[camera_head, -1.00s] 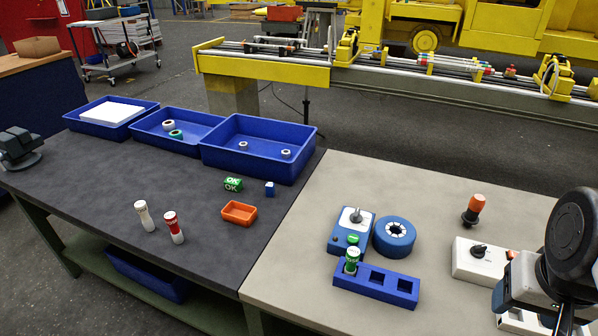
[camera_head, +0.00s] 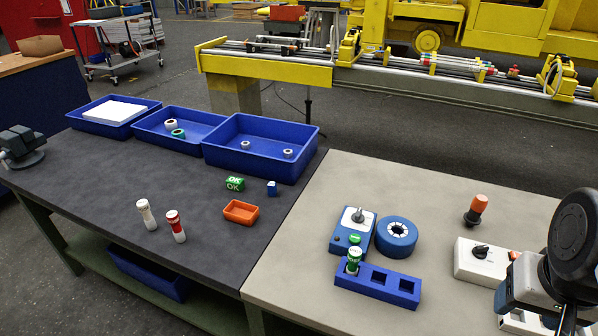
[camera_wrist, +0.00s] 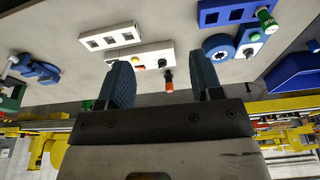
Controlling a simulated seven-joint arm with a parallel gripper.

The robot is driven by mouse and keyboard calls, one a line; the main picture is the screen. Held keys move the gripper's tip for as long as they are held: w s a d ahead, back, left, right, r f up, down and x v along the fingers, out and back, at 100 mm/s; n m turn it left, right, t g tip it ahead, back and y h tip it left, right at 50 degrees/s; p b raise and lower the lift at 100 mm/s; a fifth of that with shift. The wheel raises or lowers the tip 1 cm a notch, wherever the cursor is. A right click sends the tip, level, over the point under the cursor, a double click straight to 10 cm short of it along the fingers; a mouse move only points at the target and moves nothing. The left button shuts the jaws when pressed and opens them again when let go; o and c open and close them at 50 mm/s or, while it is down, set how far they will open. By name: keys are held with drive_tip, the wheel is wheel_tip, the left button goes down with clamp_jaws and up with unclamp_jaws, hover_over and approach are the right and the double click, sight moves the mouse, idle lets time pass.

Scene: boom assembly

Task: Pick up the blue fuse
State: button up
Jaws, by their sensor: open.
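No cylinder that is plainly a blue fuse shows. A small blue piece (camera_head: 272,188) with a pale top stands on the dark table beside the green OK block (camera_head: 235,184); it is too small to tell whether it is the fuse. A green fuse (camera_head: 354,260) stands in the left slot of the blue holder (camera_head: 387,296). My gripper (camera_wrist: 160,65) is open and empty, with the light table's devices beyond its fingers. The head view shows my arm at the right edge.
An orange tray (camera_head: 241,211) lies near the small blue piece. Blue bins (camera_head: 258,164) line the back of the dark table. On the light table are a blue knob box (camera_head: 341,240), a blue round part (camera_head: 396,236), an orange-topped knob (camera_head: 475,209) and a white switch box (camera_head: 478,262).

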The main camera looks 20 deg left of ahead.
sight(276, 187)
drive_tip(key=shift+w, duration=0.1)
drive_tip(key=w+a+f+m+g+y, duration=0.2)
drive_tip(key=w+a+m+y, duration=0.2)
drive_tip(key=w+a, duration=0.9)
drive_tip(key=w+a+f+m+g+y, duration=0.2)
drive_tip(key=w+a+f+m+y, duration=0.15)
drive_tip(key=w+a, duration=1)
drive_tip(key=w+a+f+m+y, duration=0.2)
drive_tip(key=w+a+f, duration=0.3)
drive_tip(key=a, duration=0.4)
drive_tip(key=w+a+f+m+y, duration=0.2)
drive_tip(key=w+a+f, duration=0.3)
drive_tip(key=a+f, duration=0.3)
drive_tip(key=w+a+f+m+g+y, duration=0.1)
drive_tip(key=w+a+f+m, duration=0.3)
drive_tip(key=a, duration=0.6)
drive_tip(key=shift+w+a+f+y, duration=0.1)
drive_tip(key=shift+w+f+y, duration=0.2)
drive_tip(key=shift+f, duration=0.35)
drive_tip(key=shift+w+a+f+y, duration=0.15)
drive_tip(key=shift+w+f, duration=0.2)
drive_tip(key=shift+f, duration=0.25)
drive_tip(key=shift+w+a+f, duration=0.1)
drive_tip(key=shift+a+f, duration=0.1)
drive_tip(key=shift+f, duration=0.05)
drive_tip(key=shift+a, duration=0.1)
drive_tip(key=shift+x, duration=1.2)
